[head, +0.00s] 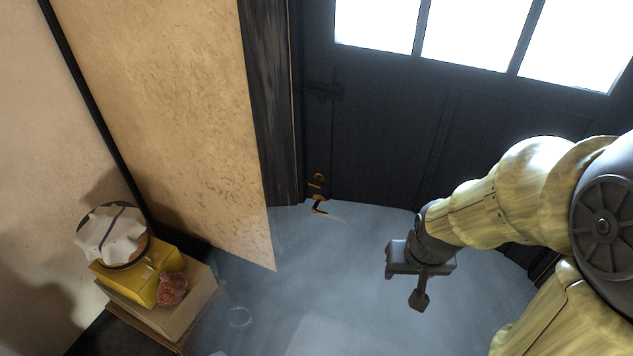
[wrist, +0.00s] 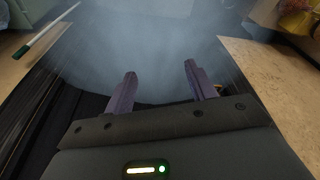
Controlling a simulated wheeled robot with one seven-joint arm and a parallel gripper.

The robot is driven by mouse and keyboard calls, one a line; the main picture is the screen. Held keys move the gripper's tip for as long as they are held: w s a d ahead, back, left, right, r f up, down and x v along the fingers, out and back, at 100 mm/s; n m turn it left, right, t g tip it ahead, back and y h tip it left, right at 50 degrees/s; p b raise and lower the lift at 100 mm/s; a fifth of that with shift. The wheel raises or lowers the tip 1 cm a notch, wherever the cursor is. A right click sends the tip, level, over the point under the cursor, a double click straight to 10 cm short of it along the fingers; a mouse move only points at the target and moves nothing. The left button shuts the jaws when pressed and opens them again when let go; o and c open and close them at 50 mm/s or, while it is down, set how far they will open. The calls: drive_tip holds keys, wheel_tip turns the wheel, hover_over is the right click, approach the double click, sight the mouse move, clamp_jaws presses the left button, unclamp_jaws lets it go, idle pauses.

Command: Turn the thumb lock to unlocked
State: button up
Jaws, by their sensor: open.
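The thumb lock (head: 317,181) is a small brass piece on the dark door (head: 385,130), near its left edge in the head view. A brass lever handle (head: 319,207) sits just below it. The lock's turn position is too small to tell. My gripper (head: 420,293) is in front of the door, right of and below the lock in the head view, and apart from it. In the wrist view my gripper (wrist: 159,70) has its two fingers spread with nothing between them. A small brass bit (wrist: 217,88) shows beside the right finger there; I cannot tell what it is.
A tan wall (head: 200,110) meets the dark door frame (head: 270,100) left of the lock. A low stand (head: 196,306) at lower left bears a yellow box (head: 130,286), a cloth-topped round thing (head: 112,238) and a reddish lump (head: 172,289).

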drive_tip(key=shift+o, duration=0.2)
drive_tip(key=w+a+f+t+b, duration=0.3)
drive_tip(key=w+a, duration=0.4)
drive_tip(key=w, duration=0.3)
drive_tip(key=w+a+f+m+t+b, duration=0.1)
drive_tip(key=w+a+f+t+b, duration=0.3)
drive_tip(key=w, duration=0.6)
drive_tip(key=a+f+b, duration=0.2)
drive_tip(key=a, duration=0.1)
drive_tip(key=shift+w+a+m, duration=0.3)
drive_tip(key=shift+w+a, duration=0.05)
drive_tip(key=shift+w, duration=0.05)
drive_tip(key=m+t+h+b, duration=0.2)
drive_tip(key=t+h+b, duration=0.4)
drive_tip(key=t+b, duration=0.1)
approach(316, 183)
drive_tip(key=v, duration=0.7)
drive_tip(key=shift+s+a+f, duration=0.1)
drive_tip(key=shift+s+a, duration=0.05)
drive_tip(key=shift+a, duration=0.05)
drive_tip(key=p+x, duration=0.3)
drive_tip(key=x, duration=1.4)
drive_tip(key=shift+w+d, duration=0.2)
drive_tip(key=c, duration=1)
